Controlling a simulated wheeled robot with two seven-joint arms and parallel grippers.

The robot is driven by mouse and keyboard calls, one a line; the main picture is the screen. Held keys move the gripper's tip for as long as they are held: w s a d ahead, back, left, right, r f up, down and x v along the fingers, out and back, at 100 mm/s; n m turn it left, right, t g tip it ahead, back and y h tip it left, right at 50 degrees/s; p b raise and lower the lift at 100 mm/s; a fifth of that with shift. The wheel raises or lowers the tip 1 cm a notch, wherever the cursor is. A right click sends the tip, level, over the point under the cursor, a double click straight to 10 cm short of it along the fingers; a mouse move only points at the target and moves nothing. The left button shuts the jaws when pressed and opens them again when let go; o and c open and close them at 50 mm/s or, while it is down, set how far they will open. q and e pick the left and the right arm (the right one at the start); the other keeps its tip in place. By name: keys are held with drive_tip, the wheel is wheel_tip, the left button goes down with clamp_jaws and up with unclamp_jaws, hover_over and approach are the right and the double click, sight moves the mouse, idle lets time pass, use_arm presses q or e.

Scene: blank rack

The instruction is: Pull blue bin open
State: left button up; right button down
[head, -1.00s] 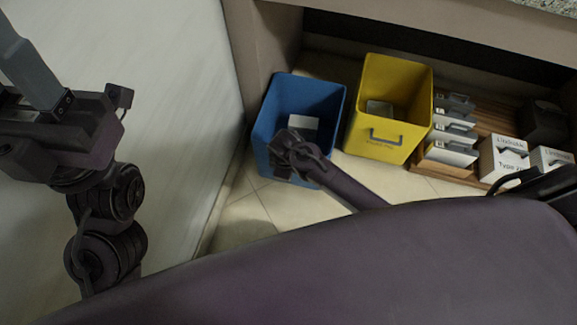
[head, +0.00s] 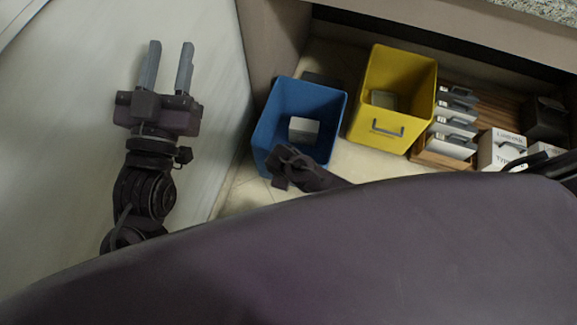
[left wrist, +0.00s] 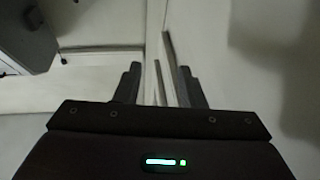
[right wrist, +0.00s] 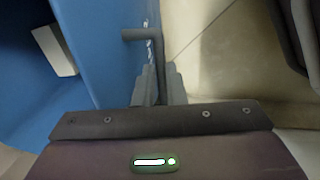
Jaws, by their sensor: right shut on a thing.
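The blue bin (head: 332,106) stands open-topped on the floor under the counter, with a pale block (head: 304,130) inside. Its front edge sits nearer to me than the yellow bin's. My right gripper (head: 280,168) is at the blue bin's front face. In the right wrist view the right gripper's fingers (right wrist: 159,75) are shut on the bin's grey handle (right wrist: 133,35), beside the blue wall (right wrist: 105,45). In the head view the fingers' grip is mostly hidden by the wrist. My left gripper (head: 171,48) is open and empty, over the pale area at left.
A yellow bin (head: 416,90) with a grey handle stands right of the blue bin. Several white boxes (head: 500,147) and a wooden rack (head: 440,155) are further right. A counter side panel (head: 275,40) rises behind the blue bin. Tiled floor shows in front.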

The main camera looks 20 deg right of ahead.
use_arm(q)
wheel_tip(320, 180, down, 2)
drive_tip(key=shift+w+d+g, duration=0.1)
drive_tip(key=shift+g, duration=0.4)
use_arm(e)
drive_tip(key=shift+s+a, duration=0.15)
drive_tip(key=c, duration=1.5)
unclamp_jaws()
use_arm(q)
drive_tip(key=shift+y, duration=0.3)
use_arm(e)
drive_tip(key=shift+r, duration=0.1)
